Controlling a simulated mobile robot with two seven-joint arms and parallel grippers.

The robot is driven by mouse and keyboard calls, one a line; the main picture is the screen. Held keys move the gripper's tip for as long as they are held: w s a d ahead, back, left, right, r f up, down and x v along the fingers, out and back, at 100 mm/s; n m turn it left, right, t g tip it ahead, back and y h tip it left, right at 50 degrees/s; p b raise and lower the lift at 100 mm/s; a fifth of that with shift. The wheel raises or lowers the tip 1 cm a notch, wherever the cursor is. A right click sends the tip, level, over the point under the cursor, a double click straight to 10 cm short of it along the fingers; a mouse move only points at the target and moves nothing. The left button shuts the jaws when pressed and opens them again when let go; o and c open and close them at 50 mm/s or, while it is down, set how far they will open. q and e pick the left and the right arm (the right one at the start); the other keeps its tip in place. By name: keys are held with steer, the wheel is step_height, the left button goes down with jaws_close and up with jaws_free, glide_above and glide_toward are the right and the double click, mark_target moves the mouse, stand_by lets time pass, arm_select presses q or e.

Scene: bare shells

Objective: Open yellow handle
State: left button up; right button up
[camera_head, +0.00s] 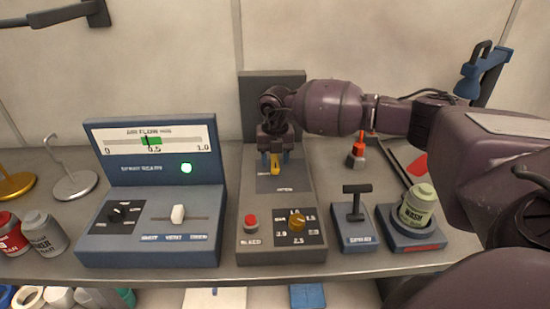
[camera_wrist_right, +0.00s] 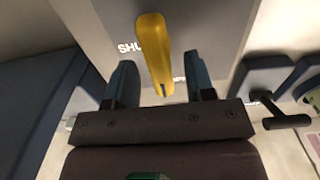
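The yellow handle (camera_head: 275,164) sits on the grey panel of the middle console, above the knob and button. In the right wrist view the yellow handle (camera_wrist_right: 154,50) stands between the two blue fingers of my right gripper (camera_wrist_right: 162,85), with a gap on each side. My right gripper (camera_head: 274,158) is open around the handle, in front of the panel. The handle runs lengthwise between the fingers, and its lower end is near the gripper's palm. Lettering on the panel is partly covered by the handle and fingers. My left gripper is not in the head view.
The middle console (camera_head: 250,250) carries a red button (camera_head: 251,221) and a yellow knob (camera_head: 297,222). A blue air-flow console (camera_head: 150,250) with a lit green lamp stands left. A black T-handle (camera_head: 356,200) and a green wash jar (camera_head: 418,205) stand right, near my right arm.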

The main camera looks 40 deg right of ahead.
mark_target(275, 160)
step_height(275, 160, up, 11)
stand_by(0.8)
steer(key=shift+f, duration=0.15)
stand_by(0.3)
